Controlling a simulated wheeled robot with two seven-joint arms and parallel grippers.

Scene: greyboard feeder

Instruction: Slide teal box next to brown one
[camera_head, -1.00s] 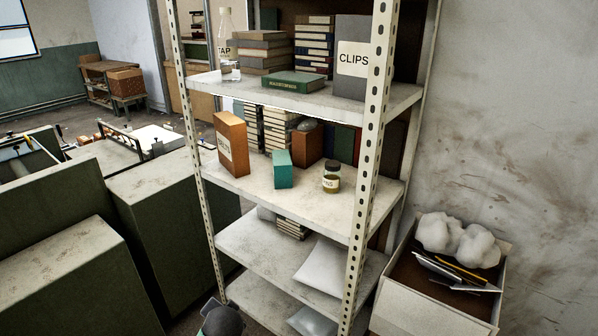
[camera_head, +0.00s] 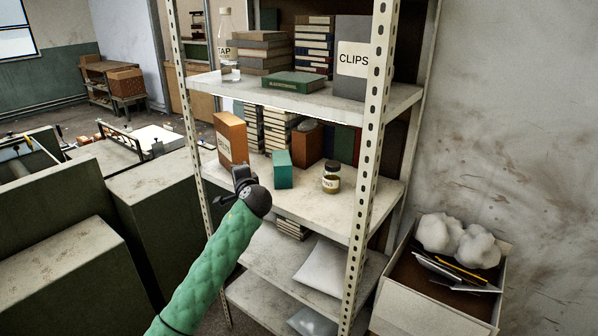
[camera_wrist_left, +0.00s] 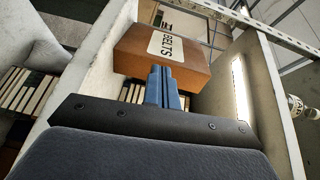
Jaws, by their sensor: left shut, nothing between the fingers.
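The teal box (camera_head: 282,169) stands upright near the front of the middle shelf (camera_head: 300,194). A tall orange-brown box (camera_head: 232,136) with a white label stands to its left, with a gap between them. A darker brown box (camera_head: 307,146) stands behind the teal box to the right. My left gripper (camera_head: 240,172) is shut and empty at the shelf's front, below and in front of the orange-brown box. In the left wrist view the blue fingers (camera_wrist_left: 164,72) are together and overlap the labelled orange-brown box (camera_wrist_left: 162,52); contact cannot be told. My right gripper is not in view.
A small labelled jar (camera_head: 331,177) stands right of the teal box. Perforated posts (camera_head: 369,150) bound the shelf front, and the upper shelf (camera_head: 300,97) lies above. Books (camera_head: 278,132) fill the back. The shelf between teal box and jar is clear.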

